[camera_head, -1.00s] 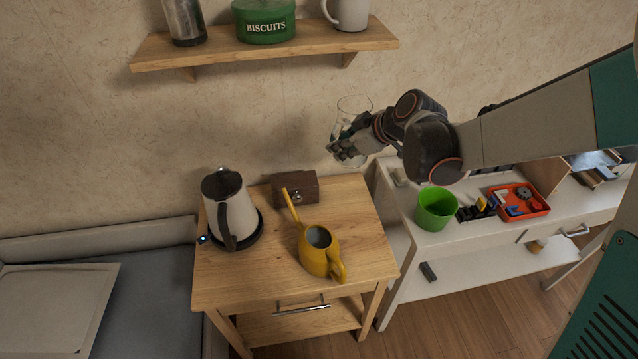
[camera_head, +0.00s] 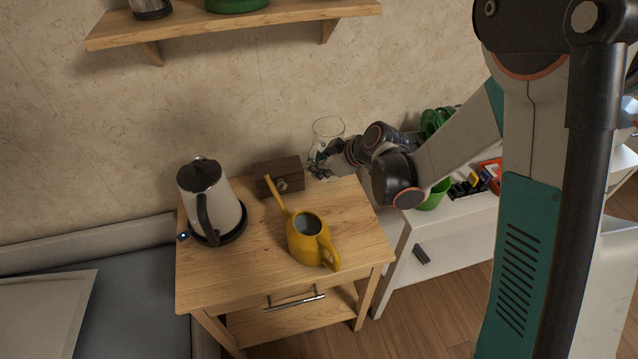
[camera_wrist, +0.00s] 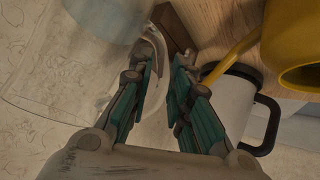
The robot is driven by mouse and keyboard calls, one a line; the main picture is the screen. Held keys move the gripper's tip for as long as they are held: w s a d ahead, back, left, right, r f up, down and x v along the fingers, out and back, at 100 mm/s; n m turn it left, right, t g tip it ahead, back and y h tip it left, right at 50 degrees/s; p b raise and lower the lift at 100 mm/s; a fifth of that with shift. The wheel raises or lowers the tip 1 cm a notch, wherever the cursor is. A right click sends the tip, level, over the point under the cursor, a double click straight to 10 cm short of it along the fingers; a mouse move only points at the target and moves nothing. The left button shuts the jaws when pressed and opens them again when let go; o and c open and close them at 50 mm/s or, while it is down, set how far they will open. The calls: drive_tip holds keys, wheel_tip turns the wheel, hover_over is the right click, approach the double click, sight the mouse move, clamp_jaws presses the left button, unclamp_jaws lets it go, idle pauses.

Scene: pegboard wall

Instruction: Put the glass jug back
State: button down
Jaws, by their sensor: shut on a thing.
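The clear glass jug (camera_head: 328,129) is upright, or nearly so, in front of the wall at the back right corner of the wooden side table (camera_head: 250,265). My gripper (camera_head: 322,158) is shut on it, with the arm reaching in from the right. In the wrist view the jug's faint clear body (camera_wrist: 60,75) fills the left side, and its handle (camera_wrist: 156,75) lies between my teal fingers (camera_wrist: 168,95). Whether the jug's base touches the table is hard to tell.
A brown wooden box (camera_head: 279,176) stands just left of the jug. A yellow watering can (camera_head: 306,243) and a white kettle (camera_head: 218,205) stand on the table. A wooden shelf (camera_head: 240,27) is above. A white cabinet (camera_head: 440,240) with a green cup (camera_head: 434,196) is at right.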

drive_tip(key=shift+f+b, duration=0.9)
drive_tip(key=shift+f, duration=1.7)
drive_tip(key=c, duration=1.5)
unclamp_jaws()
